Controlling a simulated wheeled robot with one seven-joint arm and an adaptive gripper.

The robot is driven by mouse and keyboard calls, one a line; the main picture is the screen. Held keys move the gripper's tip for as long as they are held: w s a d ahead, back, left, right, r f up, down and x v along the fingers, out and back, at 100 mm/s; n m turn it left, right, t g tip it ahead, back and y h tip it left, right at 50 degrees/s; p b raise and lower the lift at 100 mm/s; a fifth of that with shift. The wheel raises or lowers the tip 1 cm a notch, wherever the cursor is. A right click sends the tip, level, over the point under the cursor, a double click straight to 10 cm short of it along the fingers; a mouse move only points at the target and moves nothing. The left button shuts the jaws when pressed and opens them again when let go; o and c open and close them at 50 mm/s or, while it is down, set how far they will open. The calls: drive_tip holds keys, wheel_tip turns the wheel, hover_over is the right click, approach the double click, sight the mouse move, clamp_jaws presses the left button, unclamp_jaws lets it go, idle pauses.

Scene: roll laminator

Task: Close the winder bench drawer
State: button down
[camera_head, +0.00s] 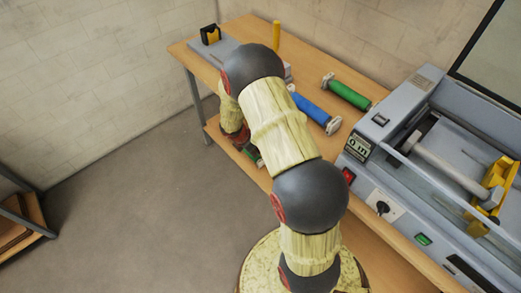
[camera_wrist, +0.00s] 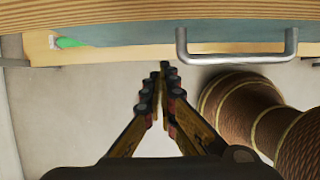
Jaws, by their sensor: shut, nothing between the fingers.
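Whether the tips touch the front is unclear. In the head view, my arm hides the drawer and most of my gripper.
The bench top (camera_head: 188,52) carries a blue roll (camera_head: 311,109), a green roll (camera_head: 346,94), a yellow post (camera_head: 276,36) and the grey laminator (camera_head: 390,105). The floor (camera_head: 135,200) left of my arm is clear.

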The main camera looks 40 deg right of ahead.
drive_tip(key=p+v, duration=0.3)
drive_tip(key=v, duration=0.7)
drive_tip(key=shift+a, duration=0.25)
drive_tip(key=s+a+r+m+g+y, duration=0.15)
drive_tip(key=s+a+r+m, duration=0.25)
drive_tip(key=s+m, duration=0.5)
drive_tip(key=s+a+r+m+t+y, duration=0.1)
drive_tip(key=s+a+r+m+t, duration=0.1)
drive_tip(key=r, duration=0.8)
drive_tip(key=s+a+r+m+t+y, duration=0.1)
drive_tip(key=s+a+r+m, duration=0.3)
drive_tip(key=a+r, duration=0.5)
drive_tip(key=s+a+r+m+t+y, duration=0.1)
drive_tip(key=s+a+r+m+t, duration=0.2)
drive_tip(key=s+a+r, duration=0.3)
wheel_tip(320, 180, up, 6)
drive_tip(key=shift+a+f+t+b, duration=0.2)
drive_tip(key=shift+t+b, duration=0.1)
drive_tip(key=shift+t, duration=0.25)
drive_tip(key=shift+s, duration=0.1)
